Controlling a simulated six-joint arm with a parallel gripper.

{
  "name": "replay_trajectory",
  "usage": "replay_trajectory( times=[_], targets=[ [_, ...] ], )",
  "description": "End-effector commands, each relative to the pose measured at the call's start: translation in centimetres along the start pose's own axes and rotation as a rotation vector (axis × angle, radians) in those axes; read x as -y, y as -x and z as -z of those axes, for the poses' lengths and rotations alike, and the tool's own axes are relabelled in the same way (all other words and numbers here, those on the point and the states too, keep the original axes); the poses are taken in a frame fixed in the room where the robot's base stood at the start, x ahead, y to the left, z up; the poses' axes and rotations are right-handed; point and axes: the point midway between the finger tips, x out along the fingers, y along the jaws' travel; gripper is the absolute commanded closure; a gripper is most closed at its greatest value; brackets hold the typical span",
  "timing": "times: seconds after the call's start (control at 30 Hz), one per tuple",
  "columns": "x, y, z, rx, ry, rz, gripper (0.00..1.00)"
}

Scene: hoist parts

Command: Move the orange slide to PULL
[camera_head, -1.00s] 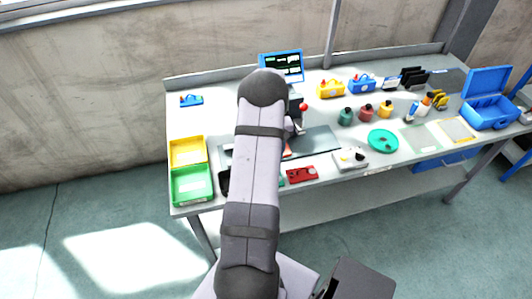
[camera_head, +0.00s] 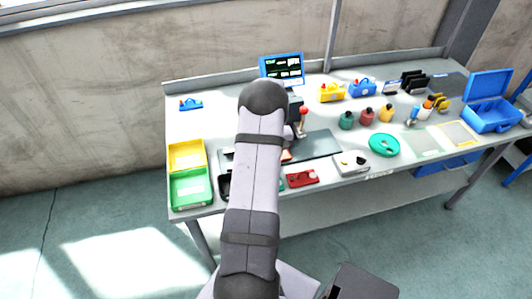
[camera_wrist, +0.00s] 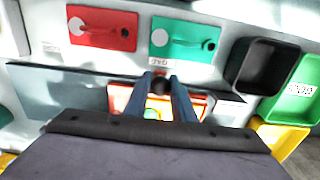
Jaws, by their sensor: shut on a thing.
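The orange slide unit (camera_wrist: 198,104) shows in the wrist view as an orange-edged panel under my gripper, with a pale face and a green and a yellow spot. My gripper (camera_wrist: 160,88) has its two dark blue fingers shut on a dark round knob (camera_wrist: 160,84), which appears to be the slide's handle. The fingers hide much of the panel, so I cannot tell the slide's position. A small label (camera_wrist: 160,62) above the fingertips is too blurred to read surely. In the head view my arm hides the gripper; a bit of orange (camera_head: 286,156) shows beside it.
In the wrist view, a red plate (camera_wrist: 103,42), a green plate (camera_wrist: 186,52) and a black bin (camera_wrist: 262,66) lie beyond the fingers. Green (camera_wrist: 296,112) and yellow trays are at right. In the head view, a red-knobbed lever (camera_head: 303,112) stands close to my arm.

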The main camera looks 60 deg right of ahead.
Motion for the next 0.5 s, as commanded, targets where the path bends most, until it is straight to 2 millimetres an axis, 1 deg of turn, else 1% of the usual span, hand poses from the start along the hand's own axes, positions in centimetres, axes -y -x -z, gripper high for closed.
replay_trajectory(
  times=[0.17, 0.5],
  targets=[
    [1.5, 0.1, 0.1, 0.000, 0.003, 0.001, 0.89],
    [6.0, 0.1, 0.0, 0.000, 0.003, 0.001, 0.89]
  ],
)
